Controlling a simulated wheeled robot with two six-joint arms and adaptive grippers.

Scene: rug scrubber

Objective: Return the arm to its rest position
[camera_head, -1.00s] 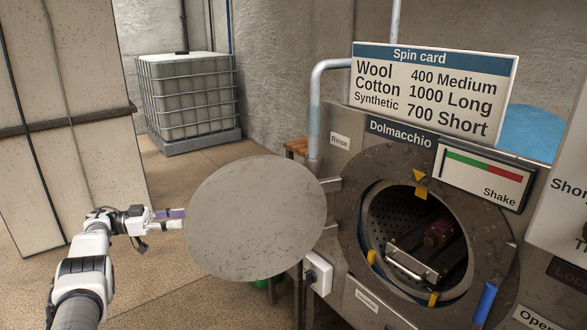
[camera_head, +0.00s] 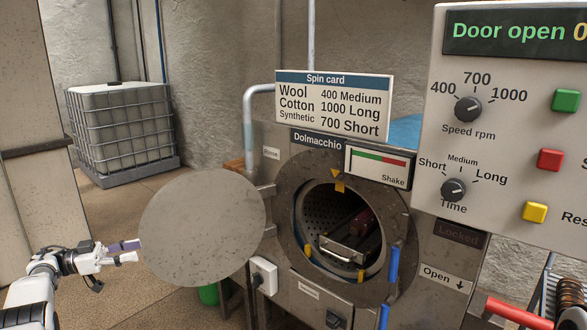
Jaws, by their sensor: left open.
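My left arm (camera_head: 35,298) comes in from the lower left. Its gripper (camera_head: 132,252) is open and empty, with the fingertips beside the left edge of the machine's round grey door (camera_head: 203,227); I cannot tell whether they touch. The door stands swung open to the left on its hinge. The spin machine (camera_head: 290,272) shows its round drum opening (camera_head: 318,216), with a metal-framed item (camera_head: 343,249) and a dark red roll (camera_head: 359,222) inside. My right gripper is not in view.
A control panel (camera_head: 510,190) reads "Door open", with knobs and coloured buttons. Blue handles (camera_head: 393,265) stand at the machine's right front. A spin card (camera_head: 335,106) stands on top. A caged white tank (camera_head: 122,132) is at the back left. Floor between tank and door is clear.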

